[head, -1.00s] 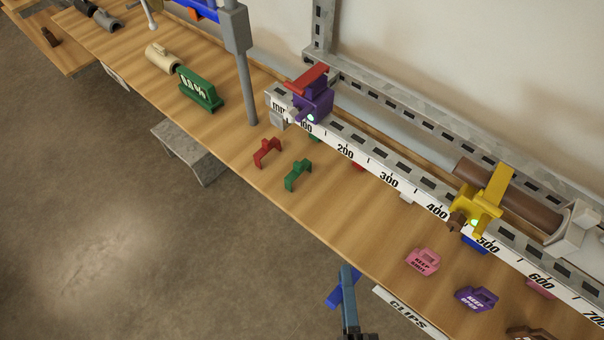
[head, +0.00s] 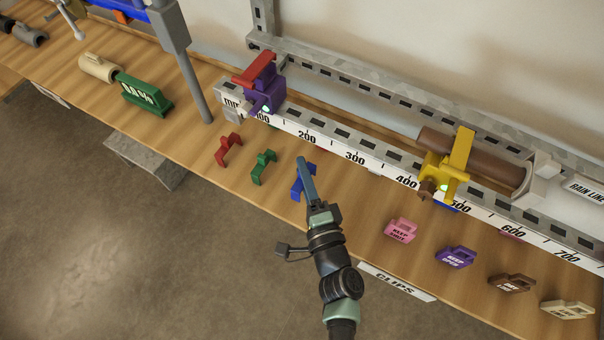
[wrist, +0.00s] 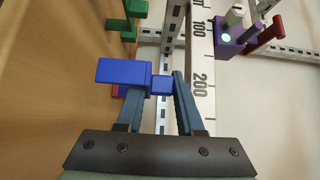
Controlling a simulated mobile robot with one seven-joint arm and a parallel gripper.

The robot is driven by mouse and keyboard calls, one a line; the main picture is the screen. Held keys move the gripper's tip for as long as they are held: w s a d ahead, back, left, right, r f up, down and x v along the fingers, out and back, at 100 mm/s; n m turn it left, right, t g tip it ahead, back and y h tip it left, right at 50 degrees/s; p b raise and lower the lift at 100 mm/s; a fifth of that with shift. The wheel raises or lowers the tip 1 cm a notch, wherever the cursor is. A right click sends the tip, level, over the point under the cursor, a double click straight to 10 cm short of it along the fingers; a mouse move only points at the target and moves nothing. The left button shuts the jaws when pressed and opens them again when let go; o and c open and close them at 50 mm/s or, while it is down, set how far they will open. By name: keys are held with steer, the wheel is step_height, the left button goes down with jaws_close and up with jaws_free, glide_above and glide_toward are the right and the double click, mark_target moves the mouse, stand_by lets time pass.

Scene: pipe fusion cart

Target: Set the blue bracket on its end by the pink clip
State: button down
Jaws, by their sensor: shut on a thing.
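The blue bracket (head: 298,183) is in my gripper (head: 304,166), over the front part of the bench, right of the green bracket. In the wrist view my gripper (wrist: 160,84) is shut on the blue bracket (wrist: 124,71); a narrow part sits between the fingers and a wider block sticks out left. Whether the bracket touches the bench cannot be told. The pink clip (head: 400,230) lies on the bench to the right, well apart from the bracket, beside a purple clip (head: 455,257).
A green bracket (head: 263,166) and a red bracket (head: 229,149) stand left of my gripper. The ruled rail (head: 330,148) runs behind, with a purple clamp (head: 265,92) and a yellow clamp (head: 446,168). Bare bench lies between my gripper and the pink clip.

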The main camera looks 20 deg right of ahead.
steer(key=shift+w, duration=0.4)
steer(key=shift+w+f, duration=0.1)
steer(key=shift+f, duration=0.15)
steer(key=shift+f+b, duration=0.4)
steer(key=shift+f, duration=1.1)
steer(key=shift+f+b, duration=0.2)
steer(key=shift+b, duration=0.1)
steer(key=c, duration=0.5)
jaws_free()
steer(key=shift+c, duration=0.2)
steer(key=shift+r, duration=0.1)
steer(key=shift+r+p, duration=0.15)
steer(key=shift+p, duration=0.2)
steer(key=s+a+b, duration=0.1)
steer(key=s, duration=1.1)
steer(key=shift+a, duration=0.2)
